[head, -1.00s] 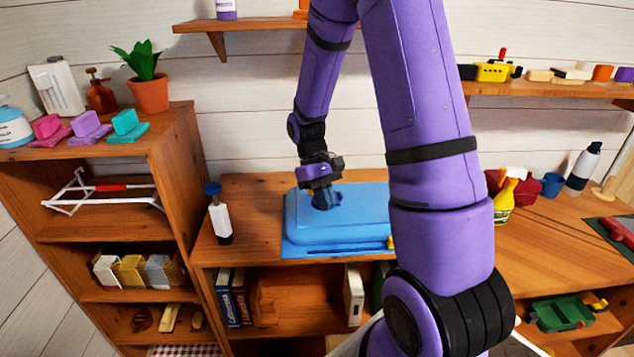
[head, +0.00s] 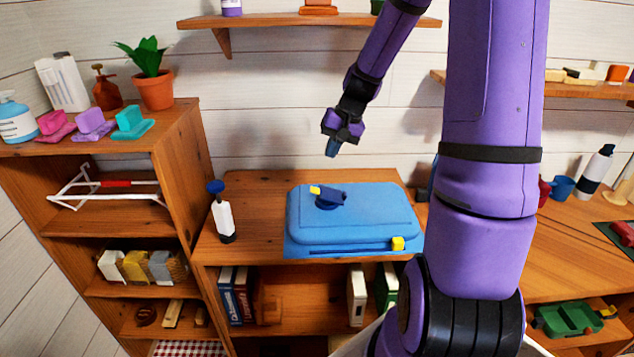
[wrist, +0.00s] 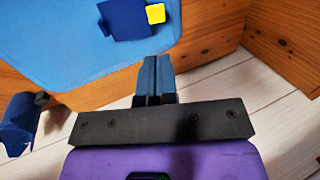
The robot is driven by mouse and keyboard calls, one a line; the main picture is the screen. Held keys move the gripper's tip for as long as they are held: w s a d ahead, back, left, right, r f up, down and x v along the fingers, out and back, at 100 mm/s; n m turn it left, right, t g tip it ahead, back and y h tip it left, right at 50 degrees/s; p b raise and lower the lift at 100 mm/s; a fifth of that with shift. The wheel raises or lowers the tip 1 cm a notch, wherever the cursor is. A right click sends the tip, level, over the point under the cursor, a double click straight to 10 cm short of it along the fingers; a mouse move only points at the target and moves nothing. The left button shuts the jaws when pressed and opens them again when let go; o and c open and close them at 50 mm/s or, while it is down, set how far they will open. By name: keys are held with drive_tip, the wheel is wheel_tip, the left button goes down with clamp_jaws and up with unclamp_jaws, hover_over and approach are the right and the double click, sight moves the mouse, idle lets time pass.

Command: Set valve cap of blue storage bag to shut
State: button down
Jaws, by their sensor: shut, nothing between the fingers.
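The blue storage bag (head: 355,218) lies flat on the wooden cabinet top, with a yellow slider (head: 397,243) at its front edge. Its dark blue valve cap (head: 333,197) sits on the upper left part of the bag and has a yellow tab. The cap also shows at the top of the wrist view (wrist: 124,20). I cannot tell whether the cap lies fully flat. My gripper (head: 332,150) is shut and empty, above and behind the bag near the wall, clear of the cap. Its closed fingertips point toward the bag in the wrist view (wrist: 157,62).
A white bottle with a blue top (head: 222,216) stands left of the bag. A tall shelf (head: 185,150) rises further left, and a wall shelf (head: 280,21) hangs above. A dark blue object (wrist: 20,122) shows at the wrist view's left.

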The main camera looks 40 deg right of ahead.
sight(312, 188)
drive_tip(key=x, duration=1)
drive_tip(key=shift+a+f, duration=0.2)
drive_tip(key=shift+f, duration=0.15)
drive_tip(key=shift+w, duration=0.1)
drive_tip(key=shift+x, duration=1.85)
drive_tip(key=shift+a, duration=0.1)
drive_tip(key=shift+r, duration=0.25)
drive_tip(key=shift+w+r, duration=0.1)
drive_tip(key=shift+r, duration=0.95)
wheel_tip(312, 188, up, 13)
